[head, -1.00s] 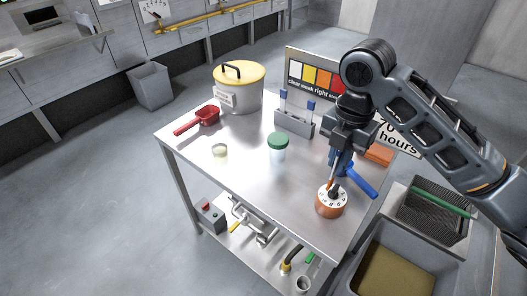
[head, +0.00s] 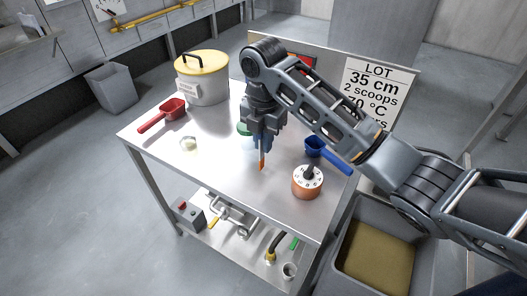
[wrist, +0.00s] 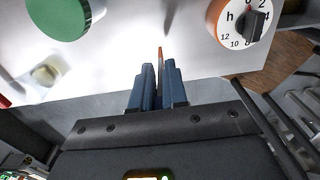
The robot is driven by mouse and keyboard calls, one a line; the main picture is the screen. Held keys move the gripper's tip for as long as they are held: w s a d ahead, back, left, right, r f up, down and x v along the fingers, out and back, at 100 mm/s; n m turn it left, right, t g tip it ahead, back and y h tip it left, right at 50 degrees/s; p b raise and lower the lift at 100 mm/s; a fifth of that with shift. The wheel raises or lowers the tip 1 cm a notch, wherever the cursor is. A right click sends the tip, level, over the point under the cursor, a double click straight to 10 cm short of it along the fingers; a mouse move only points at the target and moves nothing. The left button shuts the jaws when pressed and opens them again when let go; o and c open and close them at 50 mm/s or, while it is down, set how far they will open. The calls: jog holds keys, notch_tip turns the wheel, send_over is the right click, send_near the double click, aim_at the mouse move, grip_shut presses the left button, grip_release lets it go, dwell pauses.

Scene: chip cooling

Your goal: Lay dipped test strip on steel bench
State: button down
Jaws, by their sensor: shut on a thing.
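My gripper (head: 262,146) is shut on the test strip (head: 262,162), a thin strip with an orange-brown end that points down. In the wrist view the strip (wrist: 160,53) sticks out between the blue fingertips (wrist: 159,68). The steel bench (head: 222,165) is under the gripper, and its bare top lies below the strip. I cannot tell whether the strip's tip touches the bench. A jar with a green lid (head: 243,128) stands just behind the gripper, partly hidden by it; its lid also shows in the wrist view (wrist: 60,12).
A copper dial timer (head: 307,186) stands right of the strip, with a blue scoop (head: 316,148) behind it. A small pale cup (head: 188,144), a red scoop (head: 172,109) and a yellow-lidded pot (head: 203,85) are on the left. The bench's front middle is clear.

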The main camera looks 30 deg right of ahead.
aim_at(263, 166)
jog(key=shift+f, duration=1.9)
jog(key=shift+f, duration=0.1)
jog(key=c, duration=1.1)
grip_release()
jog(key=shift+c, duration=0.2)
notch_tip(263, 166, up, 12)
jog(key=shift+r+p, duration=0.15)
jog(key=shift+p, duration=0.5)
jog(key=shift+a, duration=0.1)
